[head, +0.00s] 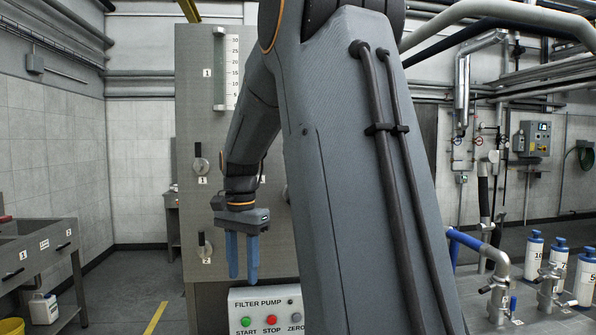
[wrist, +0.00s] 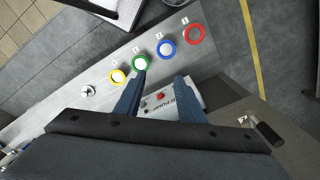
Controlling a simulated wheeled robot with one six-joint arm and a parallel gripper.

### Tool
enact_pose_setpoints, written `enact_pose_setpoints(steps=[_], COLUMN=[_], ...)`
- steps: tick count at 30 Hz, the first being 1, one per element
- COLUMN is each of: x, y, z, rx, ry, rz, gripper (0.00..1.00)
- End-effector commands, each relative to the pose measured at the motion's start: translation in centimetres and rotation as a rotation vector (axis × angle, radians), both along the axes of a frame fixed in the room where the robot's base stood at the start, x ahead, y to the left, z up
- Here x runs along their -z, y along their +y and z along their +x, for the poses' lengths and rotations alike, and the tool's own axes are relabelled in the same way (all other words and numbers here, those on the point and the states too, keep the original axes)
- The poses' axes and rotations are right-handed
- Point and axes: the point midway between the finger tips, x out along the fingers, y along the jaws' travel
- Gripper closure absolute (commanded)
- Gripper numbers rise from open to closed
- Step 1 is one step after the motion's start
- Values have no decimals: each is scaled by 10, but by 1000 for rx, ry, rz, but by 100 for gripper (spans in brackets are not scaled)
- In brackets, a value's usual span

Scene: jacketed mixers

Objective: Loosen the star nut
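I cannot make out a star nut for certain in either view. My gripper (head: 242,277) hangs with its two blue fingers pointing down, in front of the grey panel and above the filter pump box. In the wrist view my gripper (wrist: 162,78) has its fingers apart with nothing held between them. A small round silver fitting (wrist: 88,91) is on the grey surface at the left of the wrist view; its shape is too small to tell. My own arm hides much of the middle of the head view.
The filter pump box (head: 266,309) has green, red and grey buttons. The grey panel (head: 199,110) carries lever handles (head: 200,165). Bottles (head: 532,256) stand right, beside metal pipework (head: 499,284).

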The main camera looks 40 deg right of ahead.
Motion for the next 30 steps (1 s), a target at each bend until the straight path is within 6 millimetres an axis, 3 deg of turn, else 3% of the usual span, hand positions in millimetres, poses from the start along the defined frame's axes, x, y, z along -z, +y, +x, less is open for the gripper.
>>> enact_pose_setpoints(steps=[1,6,9,12,16,19,30], x=[-45,-146,-188,-215,-230,-227,-174], y=[-27,-97,-125,-144,-155,-157,-155], z=[7,14,11,7,4,3,2], rx=[130,536,709,825,902,919,916], ry=[-6,-3,-1,0,2,4,6], rz=[-2,-3,-3,-3,-4,-4,-3], gripper=[64,64,64,64,64,64,64])
